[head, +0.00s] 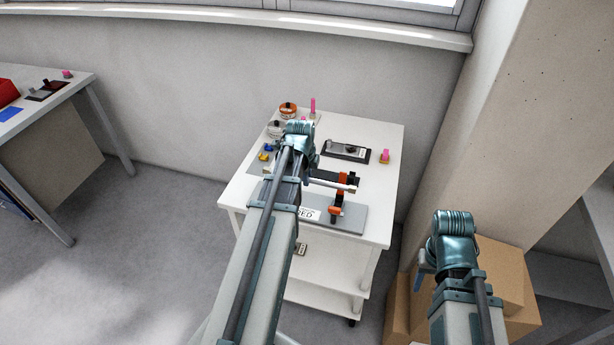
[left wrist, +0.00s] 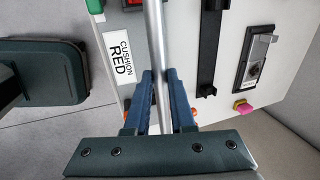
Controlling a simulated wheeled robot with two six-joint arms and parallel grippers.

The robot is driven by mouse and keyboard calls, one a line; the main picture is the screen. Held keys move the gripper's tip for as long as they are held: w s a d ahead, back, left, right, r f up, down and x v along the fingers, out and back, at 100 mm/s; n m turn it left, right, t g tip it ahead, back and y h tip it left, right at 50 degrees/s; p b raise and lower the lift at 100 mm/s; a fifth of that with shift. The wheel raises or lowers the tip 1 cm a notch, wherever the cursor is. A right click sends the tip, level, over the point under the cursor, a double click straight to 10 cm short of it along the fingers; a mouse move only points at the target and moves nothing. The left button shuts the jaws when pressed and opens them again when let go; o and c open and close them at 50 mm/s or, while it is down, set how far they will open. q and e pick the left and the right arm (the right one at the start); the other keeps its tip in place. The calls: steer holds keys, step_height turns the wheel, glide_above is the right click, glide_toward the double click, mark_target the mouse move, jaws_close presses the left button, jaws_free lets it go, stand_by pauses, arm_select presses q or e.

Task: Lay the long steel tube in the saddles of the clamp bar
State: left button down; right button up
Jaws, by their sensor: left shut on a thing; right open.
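The long steel tube (left wrist: 155,40) is between the two blue fingers of my left gripper (left wrist: 157,88), which is shut on it. In the head view the tube (head: 334,184) juts out to the right from behind my left arm, above the cart top. That arm hides the left gripper's fingers there. A black bar (left wrist: 208,45), which looks like the clamp bar, runs roughly alongside the tube, apart from it in the left wrist picture. Its saddles are not clear. An orange and black fitting (head: 336,206) stands in front of the tube. My right gripper (head: 421,278) is open, right of the cart.
The white cart (head: 385,220) carries a plate labelled "CUSHION RED" (left wrist: 118,55), a dark-framed latch unit (head: 346,151), a pink knob (head: 385,156) and round containers (head: 288,110) at the back. Cardboard boxes (head: 500,290) stand at the right. Another table (head: 60,90) is at the far left.

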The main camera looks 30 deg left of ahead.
arm_select(q)
steer(key=shift+f, duration=0.5)
arm_select(e)
steer(key=shift+f, duration=0.5)
arm_select(q)
steer(key=shift+f, duration=0.1)
arm_select(e)
steer(key=shift+f, duration=0.1)
arm_select(q)
step_height(320, 180, down, 6)
steer(key=b, duration=0.6)
steer(key=shift+r, duration=0.2)
arm_select(e)
step_height(320, 180, down, 6)
steer(key=shift+r, duration=0.2)
arm_select(q)
steer(key=shift+f+b, duration=0.5)
arm_select(e)
steer(key=shift+f, duration=0.5)
arm_select(q)
steer(key=shift+c, duration=1.4)
jaws_free()
steer(key=shift+r, duration=0.15)
arm_select(e)
steer(key=shift+r, duration=0.15)
arm_select(q)
step_height(320, 180, up, 7)
steer(key=p, duration=0.7)
arm_select(e)
step_height(320, 180, up, 7)
